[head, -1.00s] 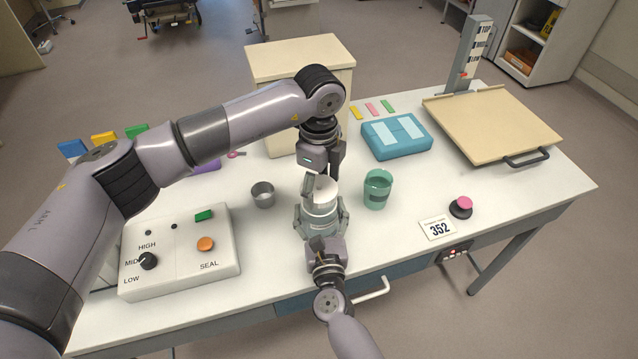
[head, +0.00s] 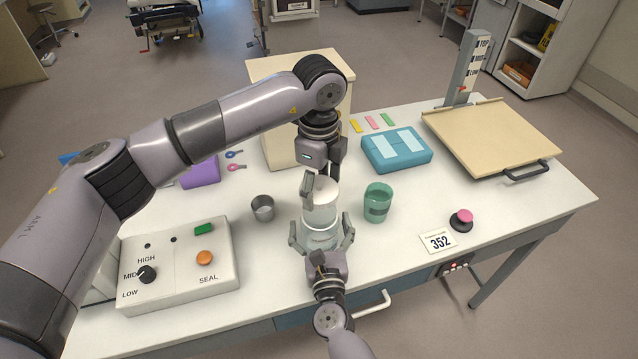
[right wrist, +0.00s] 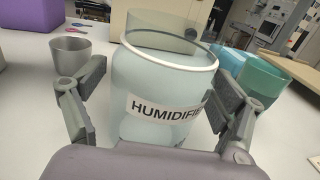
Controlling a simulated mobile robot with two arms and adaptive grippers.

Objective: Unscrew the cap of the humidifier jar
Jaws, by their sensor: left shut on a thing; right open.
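The clear humidifier jar (head: 321,240) stands on the table; it also shows in the right wrist view (right wrist: 165,85) with its label and white rim, and its mouth looks open. My left gripper (head: 323,178) is shut on the whitish cap (head: 321,195), which appears raised above the jar; the cap's lower edge is hard to make out. My right gripper (head: 321,237) is open, with a finger on each side of the jar. In the right wrist view its fingers (right wrist: 158,110) spread around the body, and I cannot tell whether they touch it.
A grey metal cup (head: 262,208) stands left of the jar and a green cup (head: 378,203) stands close on its right. The control panel (head: 180,285) lies at front left. A blue case (head: 397,160) and a tan cabinet (head: 283,150) are behind.

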